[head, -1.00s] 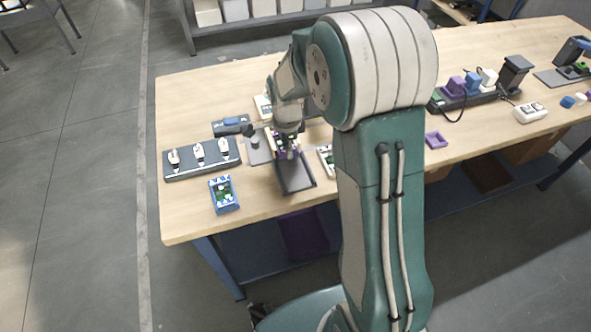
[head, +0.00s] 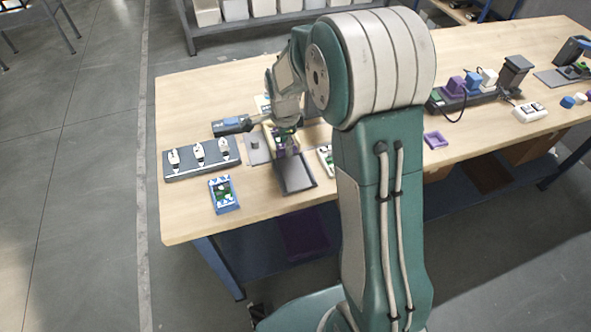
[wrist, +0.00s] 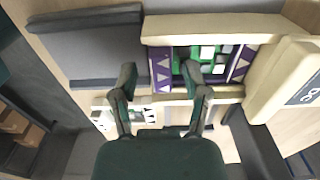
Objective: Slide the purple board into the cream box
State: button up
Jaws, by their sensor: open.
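The cream box (wrist: 215,29) lies across the upper right of the wrist view, with long walls above and below a channel. The purple board (wrist: 240,66), with green and white parts on it, lies between those walls. Its left edge is near the box's open left end, beside the dark grey tray (wrist: 92,52). My gripper (wrist: 160,72) is open, its fingers apart near the board's left part. Whether a finger touches the board I cannot tell. In the head view the box (head: 268,139) and tray (head: 296,175) show beyond my arm; the gripper is partly hidden.
A blue-framed board (head: 224,194) lies at the table's front left. A dark strip with several white plugs (head: 199,153) is behind it. A white-framed board (head: 325,158) is right of the tray. A purple frame (head: 436,140) lies right of my arm.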

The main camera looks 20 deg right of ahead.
jog(key=shift+r, duration=2.6)
jog(key=shift+r, duration=0.1)
jog(key=s+r+n+t, duration=0.2)
jog(key=s+r+n, duration=0.5)
jog(key=s, duration=0.5)
jog(key=s+r+n+t, duration=0.3)
jog(key=s+r+n, duration=0.4)
jog(key=s+n, duration=0.4)
jog(key=shift+s+t, duration=0.3)
jog(key=shift+s, duration=0.45)
